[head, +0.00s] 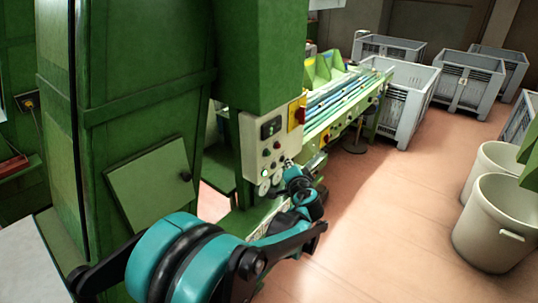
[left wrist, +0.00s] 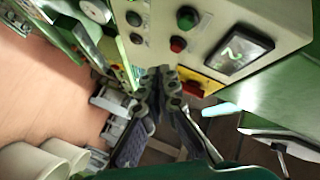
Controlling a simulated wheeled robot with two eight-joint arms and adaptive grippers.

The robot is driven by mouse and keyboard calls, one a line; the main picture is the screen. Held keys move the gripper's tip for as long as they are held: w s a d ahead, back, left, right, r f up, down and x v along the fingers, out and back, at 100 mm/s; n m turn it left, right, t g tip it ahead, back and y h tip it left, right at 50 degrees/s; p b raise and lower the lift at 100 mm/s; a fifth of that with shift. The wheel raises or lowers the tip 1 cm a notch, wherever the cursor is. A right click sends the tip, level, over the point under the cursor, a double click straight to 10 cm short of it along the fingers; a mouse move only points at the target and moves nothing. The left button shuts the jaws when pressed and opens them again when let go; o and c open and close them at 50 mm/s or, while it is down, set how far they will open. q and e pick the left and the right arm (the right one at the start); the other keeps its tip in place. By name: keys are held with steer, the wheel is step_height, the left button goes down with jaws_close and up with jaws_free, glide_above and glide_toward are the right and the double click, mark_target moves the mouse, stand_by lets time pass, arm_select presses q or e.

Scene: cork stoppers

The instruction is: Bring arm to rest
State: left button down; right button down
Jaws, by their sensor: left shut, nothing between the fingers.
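My left arm comes in from the bottom of the head view with teal and black joints. Its left gripper (head: 287,164) is small there, in front of the lower part of a grey control panel (head: 272,145) on a green machine (head: 145,110). In the left wrist view the gripper (left wrist: 161,73) is shut and empty, its dark fingers together below the control panel (left wrist: 203,50). The panel has a display, a red button, a green button and dark knobs. Whether the fingers touch the panel cannot be told. My right gripper is not in view.
A conveyor (head: 335,103) runs back from the machine. Several grey crates (head: 463,85) stand at the back right. Pale round bins (head: 496,232) stand at the right edge. The reddish floor (head: 390,220) between machine and bins is clear.

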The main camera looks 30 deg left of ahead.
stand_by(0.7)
arm_select(q)
steer(key=s+d+f+n+g+h+b, duration=0.1)
steer(key=s+d+f+h, duration=0.2)
steer(key=s+d, duration=0.3)
steer(key=s+d+f+n+g+h+b, duration=0.1)
steer(key=s+d+f, duration=0.5)
steer(key=s, duration=0.6)
steer(key=s+d+f+n+g+h+b, duration=0.1)
steer(key=s+d+f+g+h+b, duration=0.1)
steer(key=s+d+f+h, duration=0.3)
steer(key=s+d+h+b, duration=0.1)
steer(key=s+d, duration=0.1)
steer(key=s, duration=0.2)
steer(key=shift+s+d+f+g, duration=0.2)
steer(key=shift+s+f+g, duration=0.1)
steer(key=shift+s, duration=0.1)
